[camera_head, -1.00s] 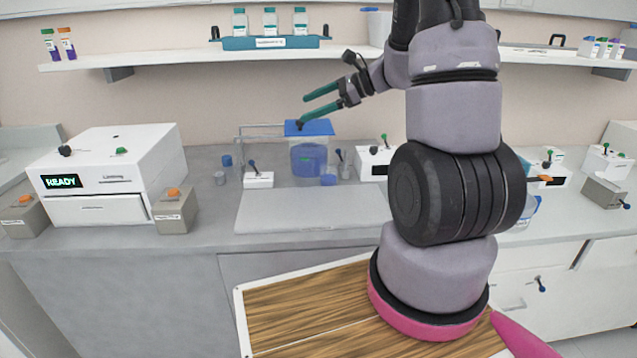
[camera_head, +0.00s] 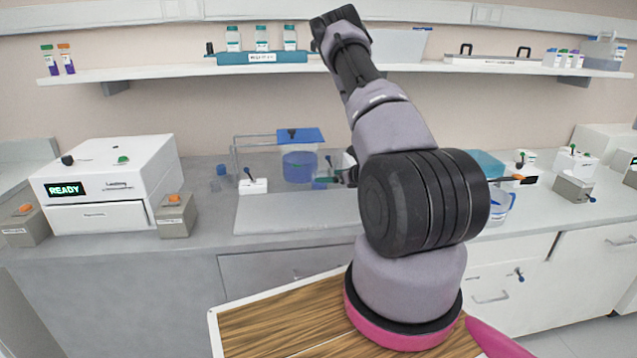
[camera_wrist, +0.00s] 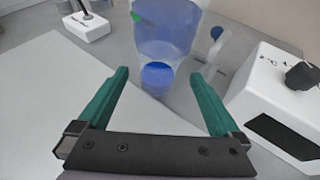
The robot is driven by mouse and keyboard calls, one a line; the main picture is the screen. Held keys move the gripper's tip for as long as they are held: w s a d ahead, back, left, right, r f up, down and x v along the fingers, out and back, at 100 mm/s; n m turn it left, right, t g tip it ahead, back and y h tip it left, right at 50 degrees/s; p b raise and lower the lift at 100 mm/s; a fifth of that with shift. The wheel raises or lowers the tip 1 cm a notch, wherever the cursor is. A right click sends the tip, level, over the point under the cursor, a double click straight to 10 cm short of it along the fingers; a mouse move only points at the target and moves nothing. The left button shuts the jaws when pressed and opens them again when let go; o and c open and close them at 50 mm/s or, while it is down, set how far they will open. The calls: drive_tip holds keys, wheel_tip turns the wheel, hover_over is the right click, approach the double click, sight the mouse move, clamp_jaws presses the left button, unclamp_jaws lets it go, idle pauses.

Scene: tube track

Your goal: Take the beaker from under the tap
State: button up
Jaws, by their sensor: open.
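A small clear beaker with blue liquid (camera_wrist: 157,78) stands on the bench at the foot of a larger clear tank of blue liquid (camera_wrist: 168,30). In the head view the tank (camera_head: 299,165) has a blue lid, and the beaker shows only in part beside my gripper. My gripper (camera_wrist: 158,88) is open, with its green fingers low over the bench, pointing at the beaker. The beaker appears between the fingertips or just beyond them; I cannot tell which. I cannot make out the tap itself.
A white box with a black knob (camera_wrist: 285,90) stands close to my right finger. A small white switch block (camera_head: 253,186) is left of the tank. A pale flat board (camera_head: 280,215) lies in front. A white READY machine (camera_head: 105,180) stands further left.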

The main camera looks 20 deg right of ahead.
drive_tip(key=shift+x, duration=3.2)
drive_tip(key=shift+a, duration=0.1)
drive_tip(key=c, duration=1.2)
drive_tip(key=shift+c, duration=0.2)
drive_tip(key=shift+r, duration=0.1)
